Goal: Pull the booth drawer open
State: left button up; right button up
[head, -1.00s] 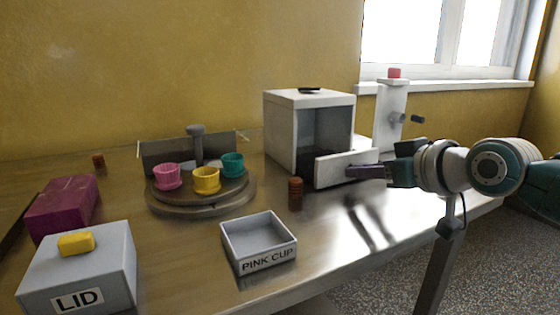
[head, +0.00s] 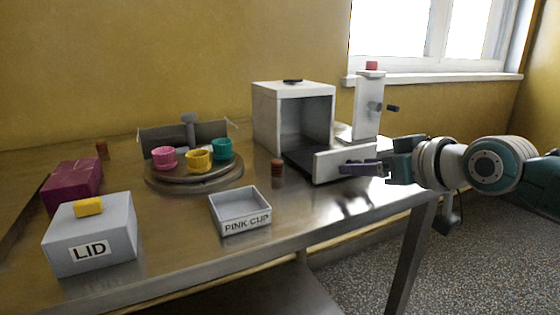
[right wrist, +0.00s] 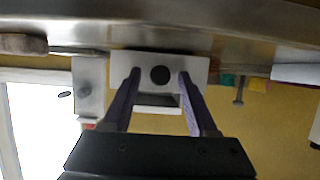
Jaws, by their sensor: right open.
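The booth (head: 268,122) is a white box, open at the front, near the back of the steel table. Its drawer (head: 328,167) stands pulled out, with a white front panel and part of a dark tray (head: 302,157) showing behind it. My right gripper (head: 345,168) is at the panel from the right. In the right wrist view the drawer front (right wrist: 140,62) shows a dark round knob (right wrist: 160,75). The purple fingers of my right gripper (right wrist: 160,78) are open, one on each side of the knob and apart from it. My left gripper is not in view.
A turntable (head: 195,183) holds pink, yellow and teal cups. A brown cylinder (head: 277,167) stands left of the drawer. A tray labelled PINK CUP (head: 240,226), a LID box (head: 90,248) and a white stand (head: 368,105) are on the table. The table's front edge lies below the drawer.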

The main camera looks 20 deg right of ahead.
jog(key=shift+s+r, duration=0.15)
jog(key=shift+s, duration=0.05)
jog(key=p+v, duration=0.3)
jog(key=v, duration=0.6)
jog(key=shift+s+p, duration=0.25)
jog(key=shift+p, duration=0.1)
jog(key=s+a+r+n+g+p, duration=0.2)
jog(key=s+a+g+p, duration=0.4)
jog(key=s+a+p, duration=0.55)
jog(key=s+a+r+g+p, duration=0.35)
jog(key=s+r+p, duration=0.4)
jog(key=s, duration=0.45)
notch_tip(320, 180, up, 37)
jog(key=p, duration=3.5)
jog(key=shift+d+f+m+h+p, duration=0.25)
jog(key=shift+d+m+h+p, duration=0.1)
jog(key=shift+d+m+h, duration=0.05)
